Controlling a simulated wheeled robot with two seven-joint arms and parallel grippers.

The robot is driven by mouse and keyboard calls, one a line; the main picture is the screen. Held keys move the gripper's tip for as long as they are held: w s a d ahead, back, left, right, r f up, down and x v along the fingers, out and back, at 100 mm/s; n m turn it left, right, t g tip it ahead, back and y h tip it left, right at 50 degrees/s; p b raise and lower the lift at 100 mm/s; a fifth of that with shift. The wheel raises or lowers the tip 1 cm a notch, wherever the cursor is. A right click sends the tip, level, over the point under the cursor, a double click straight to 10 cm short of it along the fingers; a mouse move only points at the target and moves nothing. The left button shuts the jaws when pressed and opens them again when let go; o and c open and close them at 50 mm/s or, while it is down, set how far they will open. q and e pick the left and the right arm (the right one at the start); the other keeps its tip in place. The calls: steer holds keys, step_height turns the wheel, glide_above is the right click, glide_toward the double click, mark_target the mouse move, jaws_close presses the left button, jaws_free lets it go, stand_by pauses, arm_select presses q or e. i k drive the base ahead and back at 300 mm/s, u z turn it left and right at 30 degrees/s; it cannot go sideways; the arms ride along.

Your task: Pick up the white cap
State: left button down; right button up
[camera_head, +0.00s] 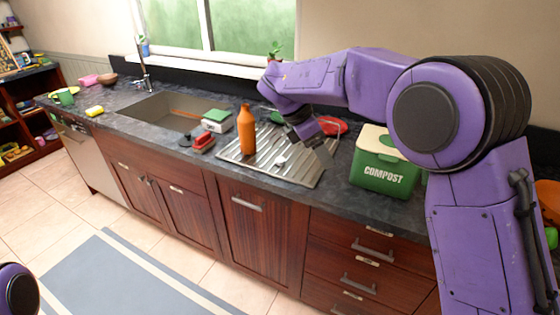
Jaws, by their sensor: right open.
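A small white cap (280,162) lies on the ribbed metal drainboard (262,165), to the right of the orange bottle's base. My right gripper (318,148) points down over the right part of the drainboard, to the right of the cap and apart from it. It is open, and I see nothing between its fingers. My left gripper is out of view; only a rounded part of my left arm shows at the lower left.
An orange bottle (246,130) stands upright on the drainboard's left. A green compost bin (383,175) is to the right, and a red item (333,125) lies behind my gripper. A red brush (203,142) and a white-green box (217,121) sit near the sink (160,113).

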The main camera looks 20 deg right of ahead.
mark_target(280, 160)
steer(key=i, duration=1)
